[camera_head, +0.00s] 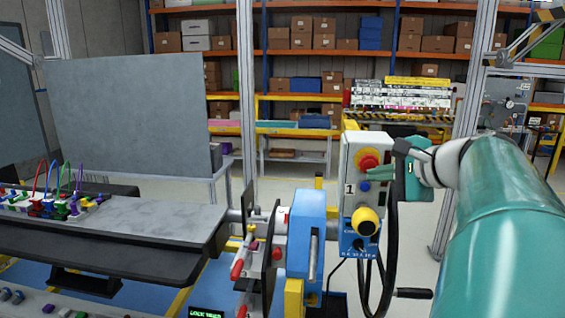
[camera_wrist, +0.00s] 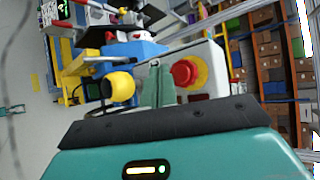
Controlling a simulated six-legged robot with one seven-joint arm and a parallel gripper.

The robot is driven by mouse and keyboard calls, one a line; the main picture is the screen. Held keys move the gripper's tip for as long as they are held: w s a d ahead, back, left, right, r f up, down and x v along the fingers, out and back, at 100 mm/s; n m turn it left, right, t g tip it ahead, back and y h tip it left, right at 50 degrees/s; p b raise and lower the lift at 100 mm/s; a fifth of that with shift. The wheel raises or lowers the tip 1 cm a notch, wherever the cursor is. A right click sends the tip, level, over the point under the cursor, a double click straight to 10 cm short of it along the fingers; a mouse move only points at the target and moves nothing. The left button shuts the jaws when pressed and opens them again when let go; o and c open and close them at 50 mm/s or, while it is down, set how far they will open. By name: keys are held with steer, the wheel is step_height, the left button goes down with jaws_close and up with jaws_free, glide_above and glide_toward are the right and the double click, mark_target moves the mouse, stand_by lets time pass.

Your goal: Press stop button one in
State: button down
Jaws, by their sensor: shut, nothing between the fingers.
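Stop button one is a red mushroom button (camera_head: 368,160) on a yellow ring, near the top of a light grey control box (camera_head: 349,150) marked "1". It also shows in the wrist view (camera_wrist: 186,73), just right of my fingers. Below it on the box are a small blue button (camera_head: 364,187) and a big yellow knob (camera_head: 367,221), which shows left of my fingers in the wrist view (camera_wrist: 117,86). My gripper (camera_head: 372,175) is shut and empty, its teal fingertips (camera_wrist: 156,68) in front of the box between red button and yellow knob. I cannot tell whether they touch it.
A blue machine unit (camera_head: 306,235) with levers stands to the left, near a grey bench (camera_head: 120,228) with coloured plugs. Shelves of boxes (camera_head: 315,55) fill the background.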

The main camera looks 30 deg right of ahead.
steer(key=shift+s+a, duration=0.5)
steer(key=shift+s, duration=0.2)
steer(key=shift+s+a, duration=0.45)
steer(key=shift+s, duration=0.2)
